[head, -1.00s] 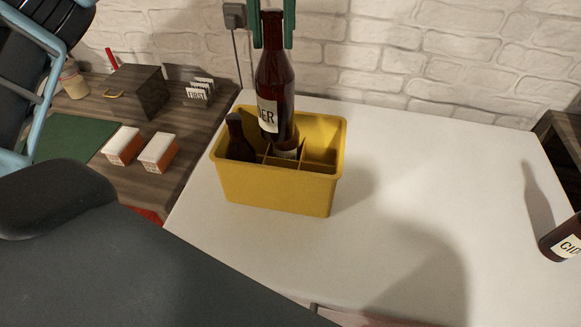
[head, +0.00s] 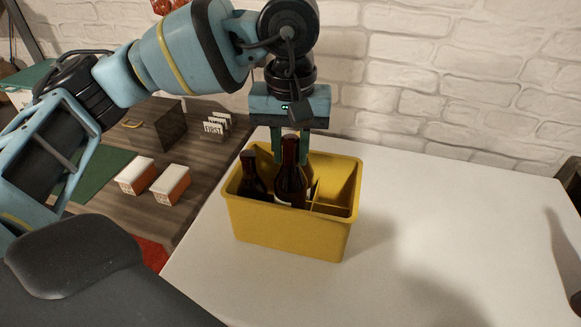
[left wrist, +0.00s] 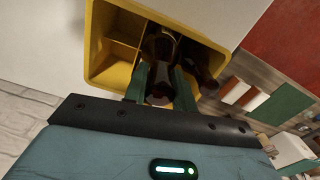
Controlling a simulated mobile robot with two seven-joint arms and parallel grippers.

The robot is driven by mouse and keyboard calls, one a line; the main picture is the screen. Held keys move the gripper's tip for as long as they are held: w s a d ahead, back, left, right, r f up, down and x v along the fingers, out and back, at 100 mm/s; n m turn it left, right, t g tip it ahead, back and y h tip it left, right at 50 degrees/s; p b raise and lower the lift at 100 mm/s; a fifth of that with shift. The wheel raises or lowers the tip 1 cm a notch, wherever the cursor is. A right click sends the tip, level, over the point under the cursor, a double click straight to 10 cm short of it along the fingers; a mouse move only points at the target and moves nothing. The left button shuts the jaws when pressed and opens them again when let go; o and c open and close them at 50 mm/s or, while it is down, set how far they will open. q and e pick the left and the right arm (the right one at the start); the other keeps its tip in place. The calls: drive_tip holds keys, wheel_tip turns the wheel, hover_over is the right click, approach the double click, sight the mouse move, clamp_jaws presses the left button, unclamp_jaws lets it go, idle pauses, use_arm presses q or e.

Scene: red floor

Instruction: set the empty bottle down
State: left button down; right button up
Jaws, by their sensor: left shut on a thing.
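A brown bottle (head: 291,182) stands upright within the yellow crate (head: 290,232), its lower part hidden by the front wall. My left gripper (head: 291,158) comes from above with its green fingers on either side of the bottle's neck, shut on it. In the left wrist view the fingers (left wrist: 162,88) flank the bottle (left wrist: 160,58), and the crate (left wrist: 98,45) lies beyond. Whether the bottle's base touches the crate floor is hidden. My right gripper is not in view.
Another brown bottle (head: 251,180) stands in the crate's left part; compartments at the right look empty. A dark bottle edge (head: 576,302) shows at the far right of the white table (head: 450,220). Two small white-and-orange boxes (head: 170,186) sit on the wooden table at left.

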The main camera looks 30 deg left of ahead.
sight(290, 170)
use_arm(q)
drive_tip(key=shift+f, duration=2.2)
drive_tip(key=shift+f, duration=0.15)
drive_tip(key=c, duration=1.1)
unclamp_jaws()
drive_tip(key=shift+c, duration=0.2)
wheel_tip(290, 170, up, 12)
drive_tip(key=shift+r, duration=0.15)
